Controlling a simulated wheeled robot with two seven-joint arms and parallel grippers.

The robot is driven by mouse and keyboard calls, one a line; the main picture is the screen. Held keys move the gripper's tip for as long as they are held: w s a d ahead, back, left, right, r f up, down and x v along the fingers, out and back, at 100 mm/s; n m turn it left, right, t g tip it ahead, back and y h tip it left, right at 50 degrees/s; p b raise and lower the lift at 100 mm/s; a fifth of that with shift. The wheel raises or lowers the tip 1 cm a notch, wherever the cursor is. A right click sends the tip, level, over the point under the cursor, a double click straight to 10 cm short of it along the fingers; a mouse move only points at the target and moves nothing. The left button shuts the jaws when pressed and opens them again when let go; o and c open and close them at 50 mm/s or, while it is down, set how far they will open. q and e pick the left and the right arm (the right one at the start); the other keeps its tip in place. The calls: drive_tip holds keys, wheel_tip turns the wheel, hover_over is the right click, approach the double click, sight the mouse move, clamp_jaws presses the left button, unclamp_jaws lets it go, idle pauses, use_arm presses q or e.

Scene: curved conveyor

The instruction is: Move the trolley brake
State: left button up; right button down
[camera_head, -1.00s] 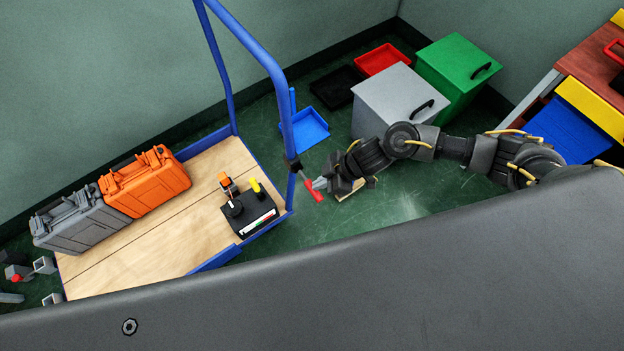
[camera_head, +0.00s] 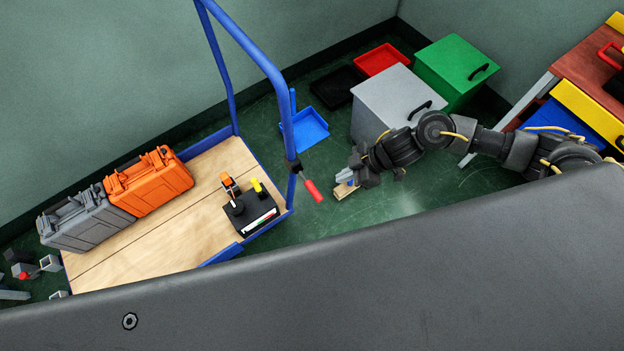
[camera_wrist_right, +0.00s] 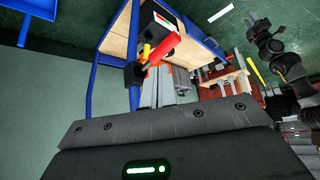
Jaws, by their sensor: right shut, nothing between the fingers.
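The trolley (camera_head: 190,222) has a blue frame and a wooden deck, at the left in the head view. Its brake lever, with a red handle (camera_head: 314,191), hangs from a black clamp (camera_head: 292,166) on the blue post and slants down to the right. The red handle also shows in the wrist view (camera_wrist_right: 164,46). My right gripper (camera_head: 344,180) is shut and empty, just right of the handle with a small gap. Its fingers show below the handle in the wrist view (camera_wrist_right: 160,92).
On the deck are an orange case (camera_head: 150,182), a grey case (camera_head: 88,222) and a black control box (camera_head: 250,212). Behind stand a blue tray (camera_head: 305,130), a grey bin (camera_head: 385,98) and a green bin (camera_head: 452,68). Green floor right of the trolley is partly clear.

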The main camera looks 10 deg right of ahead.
drive_tip(key=v, duration=0.5)
idle(0.5)
